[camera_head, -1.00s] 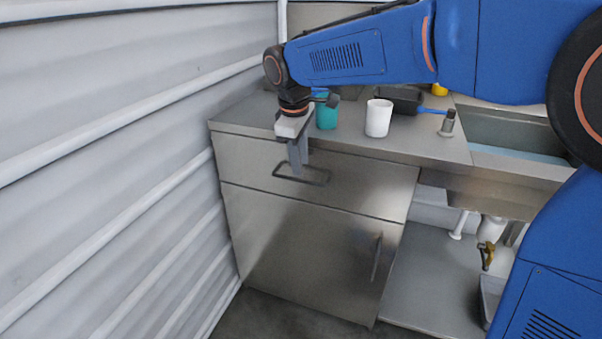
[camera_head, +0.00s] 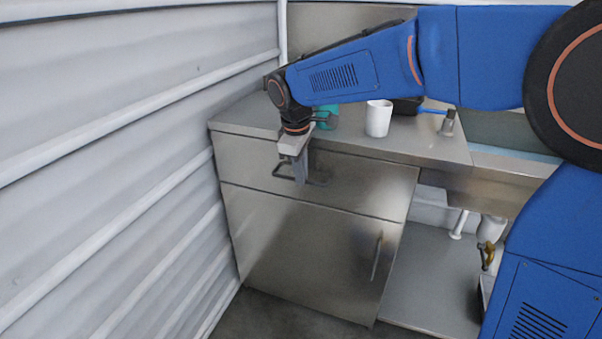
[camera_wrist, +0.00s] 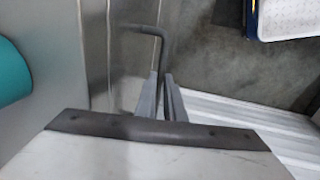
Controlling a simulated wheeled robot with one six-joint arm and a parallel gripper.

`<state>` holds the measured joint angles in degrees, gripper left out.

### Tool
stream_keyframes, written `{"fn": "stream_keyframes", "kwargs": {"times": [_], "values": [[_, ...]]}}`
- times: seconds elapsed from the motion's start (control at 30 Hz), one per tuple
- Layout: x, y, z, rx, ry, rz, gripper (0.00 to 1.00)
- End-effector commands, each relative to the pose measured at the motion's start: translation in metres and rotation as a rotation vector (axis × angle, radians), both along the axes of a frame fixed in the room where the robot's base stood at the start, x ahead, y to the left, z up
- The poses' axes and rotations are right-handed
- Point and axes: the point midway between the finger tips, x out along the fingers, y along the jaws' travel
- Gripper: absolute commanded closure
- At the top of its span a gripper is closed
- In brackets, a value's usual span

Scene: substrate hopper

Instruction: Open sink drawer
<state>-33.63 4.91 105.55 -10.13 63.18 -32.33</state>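The drawer front (camera_head: 365,187) is a steel panel under the counter, at the top of the cabinet, and looks flush and closed. Its dark bar handle (camera_head: 281,174) sticks out near the left. My gripper (camera_head: 300,181) points down at the handle, its grey fingers crossing the bar. In the wrist view the handle (camera_wrist: 150,30) bends and runs down between the fingertips (camera_wrist: 161,76). The fingers are close together with the bar between them, and little gap shows. The fingers hide the gripped part of the bar.
A teal cup (camera_head: 327,117) and a white cup (camera_head: 378,118) stand on the counter (camera_head: 425,145) near my arm. A lower door (camera_head: 315,245) has its own vertical handle. A corrugated wall (camera_head: 120,170) is close on the left. The sink is at right.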

Motion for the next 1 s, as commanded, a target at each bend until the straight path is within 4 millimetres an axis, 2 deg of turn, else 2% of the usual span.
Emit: {"fn": "stream_keyframes", "kwargs": {"times": [0.17, 0.37, 0.57, 1.0], "values": [[-0.003, 0.001, 0.001, 0.001, 0.0, 0.0, 1.0], [-0.024, 0.009, 0.001, 0.0, 0.0, 0.003, 1.0], [-0.067, 0.025, 0.001, -0.001, -0.001, 0.006, 1.0], [-0.181, 0.066, 0.001, 0.001, 0.0, 0.006, 1.0]]}}
